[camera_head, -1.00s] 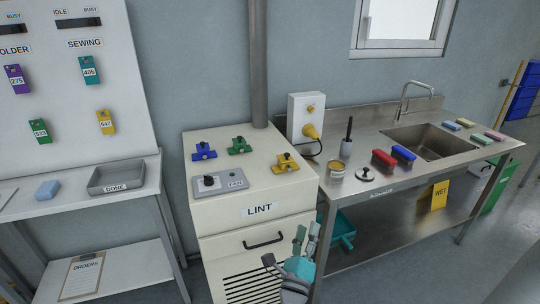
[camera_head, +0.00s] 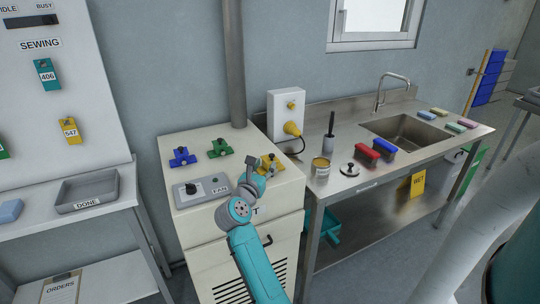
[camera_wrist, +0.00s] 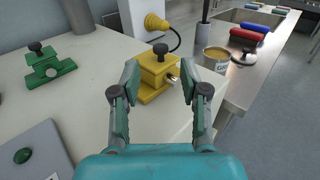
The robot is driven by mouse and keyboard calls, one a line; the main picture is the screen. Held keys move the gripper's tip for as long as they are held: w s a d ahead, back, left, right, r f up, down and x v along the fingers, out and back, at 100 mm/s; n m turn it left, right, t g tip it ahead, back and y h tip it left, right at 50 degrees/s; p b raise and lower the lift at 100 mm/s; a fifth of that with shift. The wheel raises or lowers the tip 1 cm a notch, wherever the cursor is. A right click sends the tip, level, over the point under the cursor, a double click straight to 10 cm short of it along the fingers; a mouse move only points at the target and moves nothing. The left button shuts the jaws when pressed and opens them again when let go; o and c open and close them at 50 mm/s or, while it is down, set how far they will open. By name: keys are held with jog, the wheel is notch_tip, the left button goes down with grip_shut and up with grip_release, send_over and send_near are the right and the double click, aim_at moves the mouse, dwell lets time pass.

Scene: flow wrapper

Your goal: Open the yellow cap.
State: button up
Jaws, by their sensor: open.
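The yellow cap (camera_wrist: 153,78) is a block-shaped fitting with a black knob on top and a small metallic stub on its right side. It sits on the cream LINT cabinet top, near the right edge. In the head view, my arm partly hides the yellow cap (camera_head: 277,168). My gripper (camera_wrist: 160,75) is open and empty, with one finger to each side of the cap in the wrist view. Contact cannot be told. In the head view, my gripper (camera_head: 257,172) is over the cabinet's front right part.
A wall box (camera_head: 287,110) with a yellow plug stands behind.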

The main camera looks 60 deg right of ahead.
aim_at(271, 156)
jog(key=x, duration=0.7)
jog(key=shift+w+d, duration=0.1)
jog(key=shift+d, duration=0.25)
grip_shut()
